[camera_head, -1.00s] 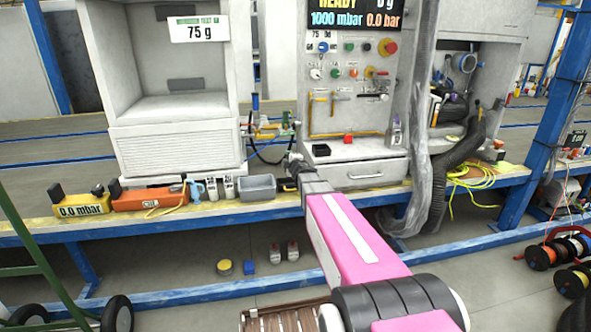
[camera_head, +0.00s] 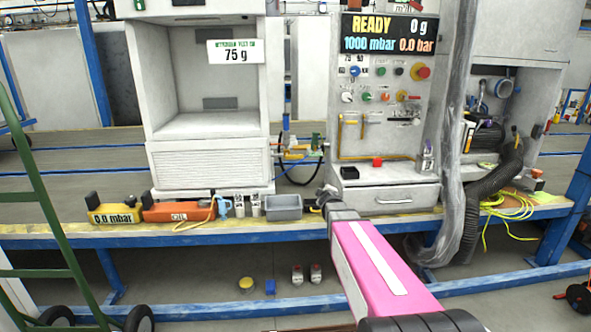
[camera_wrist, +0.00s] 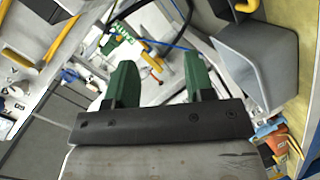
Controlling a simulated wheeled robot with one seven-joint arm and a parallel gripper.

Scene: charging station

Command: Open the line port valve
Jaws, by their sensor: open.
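Fittings with a yellow part (camera_head: 296,150) and hoses stand between the white cabinet and the control panel. I cannot tell for sure which part is the line port valve. My gripper (camera_head: 327,197) is at the bench's front edge, just right of the grey bin and below the fittings. Its fingers are small in the head view. In the wrist view my gripper (camera_wrist: 160,78) has two green fingers standing apart, with nothing held between them.
The grey bin (camera_head: 284,207) is close to my gripper and also shows in the wrist view (camera_wrist: 262,75). The control panel (camera_head: 385,60) reads READY, 0 g, 1000 mbar and 0.0 bar. A drawer unit (camera_head: 388,199) stands right of my gripper. An orange oil box (camera_head: 178,212) sits at left.

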